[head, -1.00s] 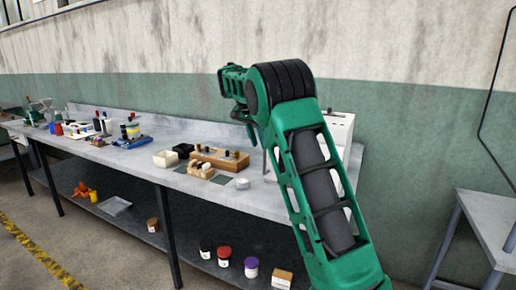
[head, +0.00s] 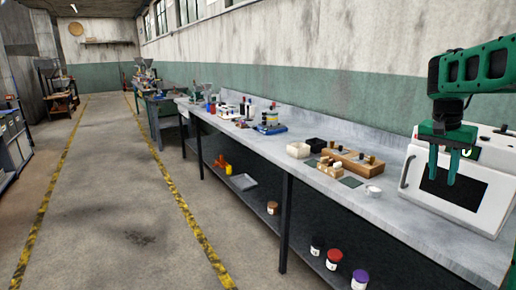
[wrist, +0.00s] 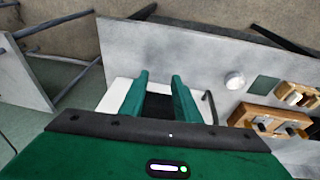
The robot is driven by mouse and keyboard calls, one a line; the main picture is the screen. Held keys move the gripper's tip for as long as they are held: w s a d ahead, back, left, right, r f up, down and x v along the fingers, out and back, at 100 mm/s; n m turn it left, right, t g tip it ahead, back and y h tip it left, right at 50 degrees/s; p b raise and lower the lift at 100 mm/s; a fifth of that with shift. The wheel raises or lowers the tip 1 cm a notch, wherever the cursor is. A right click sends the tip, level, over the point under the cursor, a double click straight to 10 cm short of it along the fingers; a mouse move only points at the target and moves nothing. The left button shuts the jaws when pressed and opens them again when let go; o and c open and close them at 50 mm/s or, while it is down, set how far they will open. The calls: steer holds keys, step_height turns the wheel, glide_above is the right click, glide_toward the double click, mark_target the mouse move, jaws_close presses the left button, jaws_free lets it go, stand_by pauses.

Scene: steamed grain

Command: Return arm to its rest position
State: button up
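My green arm (head: 472,68) reaches in from the right edge of the head view. My gripper (head: 443,178) points down in front of a white oven-like box with a dark window (head: 475,165). Its two fingers stand apart with nothing between them. In the wrist view my gripper (wrist: 159,85) also shows two separated, empty fingers above the white box (wrist: 117,92).
The long grey workbench (head: 400,222) holds a wooden block rack (head: 350,162), a small white dish (head: 374,191) and a white bin (head: 298,150). Several jars, one red-lidded (head: 334,257), stand on the lower shelf. The floor at left (head: 120,190) is open.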

steer(key=s+a+f+n+y, duration=0.1)
steer(key=s+a+f, duration=0.3)
steer(key=s, duration=0.7)
steer(key=s+a+f+n+y, duration=0.1)
steer(key=s+a+f, duration=0.3)
steer(key=s, duration=0.7)
steer(key=s+a+f+n+y, duration=0.1)
steer(key=s+a+f+n, duration=0.2)
steer(key=s, duration=0.8)
steer(key=shift+s+a+f+g, duration=0.4)
steer(key=shift+f, duration=0.25)
